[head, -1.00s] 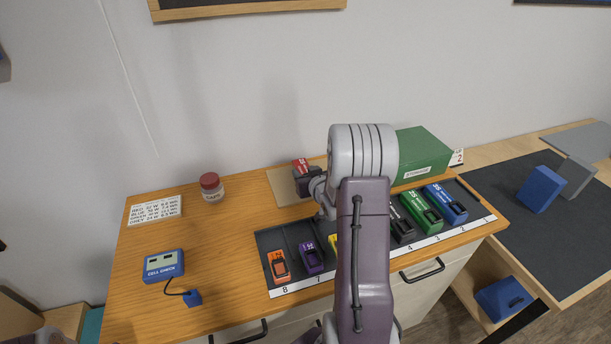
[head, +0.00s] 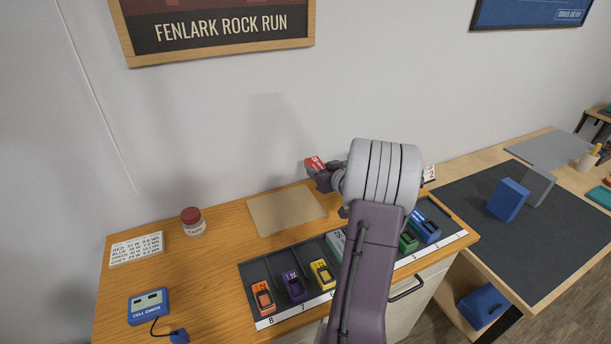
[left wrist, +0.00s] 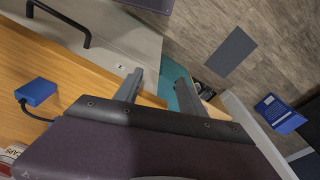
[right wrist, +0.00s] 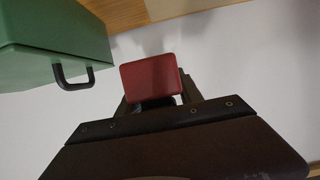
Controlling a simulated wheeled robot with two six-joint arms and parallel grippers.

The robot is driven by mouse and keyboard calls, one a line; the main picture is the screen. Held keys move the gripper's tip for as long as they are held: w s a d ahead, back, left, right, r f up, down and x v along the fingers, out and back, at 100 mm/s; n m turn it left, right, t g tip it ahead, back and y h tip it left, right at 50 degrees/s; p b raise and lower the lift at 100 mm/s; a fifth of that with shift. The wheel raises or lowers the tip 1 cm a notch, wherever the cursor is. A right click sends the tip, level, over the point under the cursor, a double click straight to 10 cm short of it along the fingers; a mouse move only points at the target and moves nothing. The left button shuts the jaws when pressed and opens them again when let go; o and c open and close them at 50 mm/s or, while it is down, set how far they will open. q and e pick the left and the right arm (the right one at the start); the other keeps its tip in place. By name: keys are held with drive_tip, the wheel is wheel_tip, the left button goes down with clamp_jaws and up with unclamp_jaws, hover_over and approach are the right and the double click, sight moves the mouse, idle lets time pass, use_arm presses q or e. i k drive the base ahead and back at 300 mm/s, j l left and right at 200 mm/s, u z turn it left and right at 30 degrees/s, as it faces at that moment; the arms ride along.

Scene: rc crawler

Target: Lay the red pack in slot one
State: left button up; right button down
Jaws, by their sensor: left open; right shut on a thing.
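The red pack (head: 315,163) is held up off the bench near the wall, behind the tray. My right gripper (head: 328,180) is shut on it; its fingers are partly hidden by my arm. In the right wrist view the red pack (right wrist: 150,77) sits between the fingertips. The numbered slot tray (head: 350,290) runs along the bench front, with 8 at its left end. Slot one, at the right end beside the blue pack (head: 425,228), looks empty. My left gripper (left wrist: 158,90) is open and empty, near the bench edge; the head view does not show it.
Orange (head: 263,298), purple (head: 295,287) and yellow (head: 322,275) packs fill the left slots. My right arm hides middle slots. A green box (right wrist: 55,45) stands close to the right gripper. A tan board (head: 285,210) lies bare behind the tray. The cell checker (head: 149,306) is front left.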

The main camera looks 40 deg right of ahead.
sight(437, 216)
drive_tip(key=k+l+z, duration=0.15)
drive_tip(key=k, duration=0.15)
drive_tip(key=k+z, duration=0.15)
drive_tip(key=k, duration=0.15)
drive_tip(key=l+z, duration=0.4)
drive_tip(key=l, duration=0.85)
